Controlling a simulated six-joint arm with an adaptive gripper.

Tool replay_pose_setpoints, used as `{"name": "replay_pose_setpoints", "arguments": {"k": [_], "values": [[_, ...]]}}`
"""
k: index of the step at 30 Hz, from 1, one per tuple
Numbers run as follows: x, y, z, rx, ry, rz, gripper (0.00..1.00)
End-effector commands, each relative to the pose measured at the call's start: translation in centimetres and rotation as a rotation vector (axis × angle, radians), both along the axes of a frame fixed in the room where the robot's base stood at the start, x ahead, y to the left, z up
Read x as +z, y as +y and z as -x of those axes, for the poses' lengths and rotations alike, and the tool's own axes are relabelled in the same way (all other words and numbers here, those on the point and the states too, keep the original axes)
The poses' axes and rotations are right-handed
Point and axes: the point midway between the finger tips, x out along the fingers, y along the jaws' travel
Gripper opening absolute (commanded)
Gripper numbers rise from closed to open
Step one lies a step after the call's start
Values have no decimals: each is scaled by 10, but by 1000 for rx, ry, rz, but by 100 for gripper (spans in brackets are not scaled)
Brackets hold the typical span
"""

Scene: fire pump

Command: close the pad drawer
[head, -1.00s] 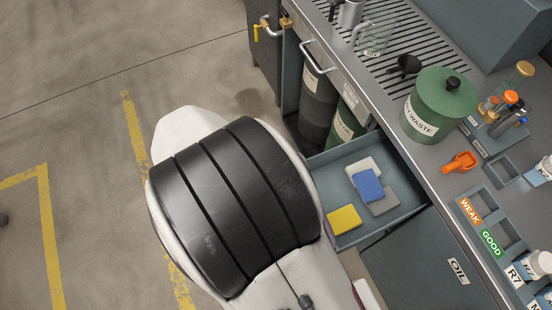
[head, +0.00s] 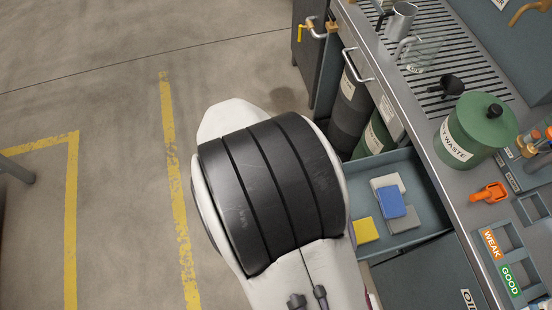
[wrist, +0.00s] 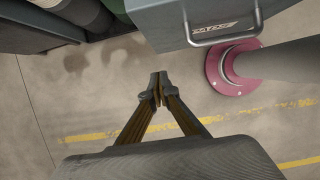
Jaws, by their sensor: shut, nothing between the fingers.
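The pad drawer (head: 405,238) is a grey-blue tray standing pulled out from under the bench in the head view. It holds a yellow pad (head: 365,230), a blue pad (head: 391,205) and pale and grey pads. My arm hides part of its left side. In the wrist view, the drawer front (wrist: 160,22), with an upside-down label and a metal bar handle (wrist: 224,35), is at the top. My gripper (wrist: 157,88) is shut and empty over the floor, below and left of the handle in the picture, apart from it. The head view does not show my gripper.
A green waste can (head: 480,130), an orange scoop (head: 490,193) and a black funnel (head: 452,86) stand on the bench. Dark cylinders (head: 350,105) stand in an open bay beside the drawer.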

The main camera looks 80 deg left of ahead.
Motion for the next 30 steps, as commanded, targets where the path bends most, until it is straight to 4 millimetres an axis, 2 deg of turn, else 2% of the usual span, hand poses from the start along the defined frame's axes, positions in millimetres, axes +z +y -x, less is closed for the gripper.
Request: {"name": "replay_pose_setpoints", "arguments": {"k": [18, 24, 30], "values": [[-74, -1, -29, 0, 0, 2, 0], [-71, 0, -54, -3, 0, 0, 0], [-71, 0, -66, -1, 0, 1, 0]]}}
